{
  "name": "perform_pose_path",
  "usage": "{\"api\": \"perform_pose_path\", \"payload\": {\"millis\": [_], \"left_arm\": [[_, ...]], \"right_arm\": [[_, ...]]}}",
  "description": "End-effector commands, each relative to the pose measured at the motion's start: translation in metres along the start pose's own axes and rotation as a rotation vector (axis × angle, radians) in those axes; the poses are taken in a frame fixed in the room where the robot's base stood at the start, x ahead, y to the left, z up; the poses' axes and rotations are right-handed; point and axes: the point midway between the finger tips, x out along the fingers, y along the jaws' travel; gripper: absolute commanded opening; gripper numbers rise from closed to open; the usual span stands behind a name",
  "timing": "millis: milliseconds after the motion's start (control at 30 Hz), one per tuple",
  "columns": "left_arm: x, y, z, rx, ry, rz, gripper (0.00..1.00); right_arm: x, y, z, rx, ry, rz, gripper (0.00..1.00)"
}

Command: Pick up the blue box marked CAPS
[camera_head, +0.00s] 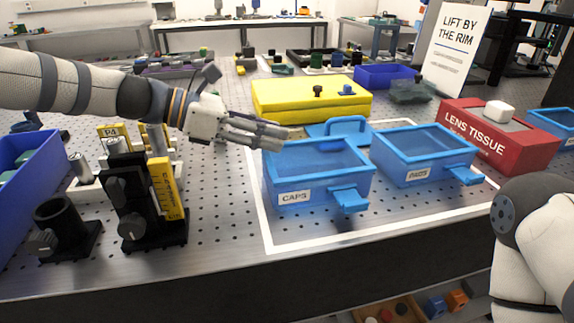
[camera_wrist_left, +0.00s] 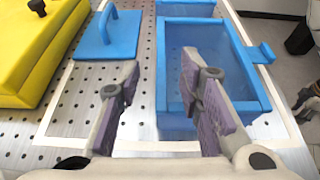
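The blue box marked CAPS (camera_head: 318,190) stands on the perforated table, inside a white outline, open at the top, with a tab at its front. It also shows in the left wrist view (camera_wrist_left: 258,92). My left gripper (camera_head: 284,138) is at the box's left rear rim in the head view. In the left wrist view my left gripper (camera_wrist_left: 160,85) is open, with its fingers apart. One finger overlaps the box opening and the other is outside its wall. My right gripper is not in view.
A second blue box (camera_head: 425,160) stands right of CAPS. A blue lid with a handle (camera_head: 345,128) lies behind, near a yellow case (camera_head: 310,100). A red LENS TISSUE box (camera_head: 500,135) is at right. Black posts (camera_head: 130,200) stand at left. Bare table lies in front.

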Motion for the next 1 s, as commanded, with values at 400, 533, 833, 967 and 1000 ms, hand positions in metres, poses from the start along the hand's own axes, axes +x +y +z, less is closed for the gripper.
{"api": "perform_pose_path", "payload": {"millis": [400,533,833,967,1000], "left_arm": [[0.064,0.004,-0.014,-0.010,0.010,-0.009,0.33],[0.078,0.004,-0.009,-0.004,0.007,-0.004,0.33],[0.075,0.004,-0.002,0.004,0.003,-0.001,0.00],[0.075,0.003,-0.002,0.003,0.003,-0.001,0.00],[0.075,0.004,-0.002,0.003,0.002,-0.001,0.00]], "right_arm": [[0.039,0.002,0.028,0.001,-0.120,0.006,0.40],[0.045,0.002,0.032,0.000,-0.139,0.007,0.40],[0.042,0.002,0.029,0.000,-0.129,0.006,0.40],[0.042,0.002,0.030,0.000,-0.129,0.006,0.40],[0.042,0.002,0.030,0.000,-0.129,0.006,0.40]]}}
